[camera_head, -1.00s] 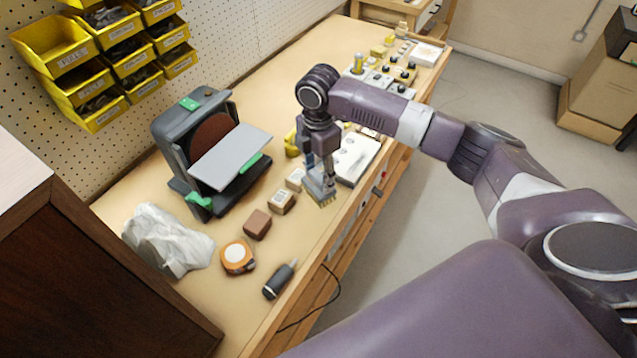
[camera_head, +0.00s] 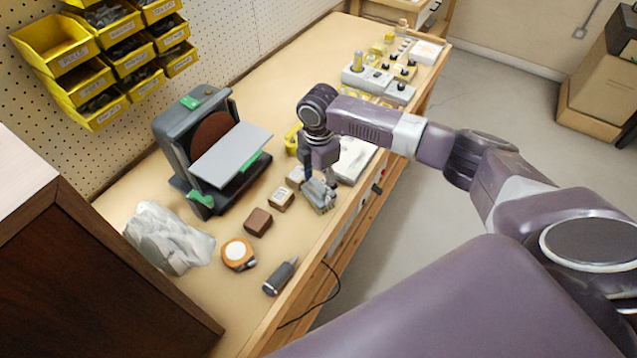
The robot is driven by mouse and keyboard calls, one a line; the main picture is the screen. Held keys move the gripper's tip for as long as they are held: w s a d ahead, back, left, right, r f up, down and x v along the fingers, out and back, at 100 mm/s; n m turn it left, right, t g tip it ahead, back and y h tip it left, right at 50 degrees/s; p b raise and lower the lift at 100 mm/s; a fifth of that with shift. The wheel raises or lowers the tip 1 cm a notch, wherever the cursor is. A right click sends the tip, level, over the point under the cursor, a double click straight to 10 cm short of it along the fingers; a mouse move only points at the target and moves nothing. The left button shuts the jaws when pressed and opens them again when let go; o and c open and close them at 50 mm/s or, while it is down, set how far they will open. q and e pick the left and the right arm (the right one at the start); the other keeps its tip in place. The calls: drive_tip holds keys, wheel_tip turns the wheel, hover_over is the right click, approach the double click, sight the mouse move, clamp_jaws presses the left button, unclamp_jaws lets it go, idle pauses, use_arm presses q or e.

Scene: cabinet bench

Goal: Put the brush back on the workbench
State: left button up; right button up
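My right gripper (camera_head: 319,187) points down at the front edge of the workbench (camera_head: 290,235), low over its top. A small grey block-like piece, which looks like the brush (camera_head: 322,200), is at its fingertips. It appears to be at or just above the bench surface; I cannot tell whether it touches. The fingers and the brush overlap, so whether the fingers are shut on it is unclear. The brush's bristles do not show clearly. My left gripper is out of view.
A disc sander (camera_head: 210,145) stands behind. A white tray (camera_head: 354,160) is close behind the gripper.

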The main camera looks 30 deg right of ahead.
sight(319, 185)
drive_tip(key=shift+r, duration=0.1)
drive_tip(key=shift+r, duration=0.3)
wheel_tip(319, 185, up, 11)
drive_tip(key=b, duration=0.2)
drive_tip(key=shift+r, duration=0.2)
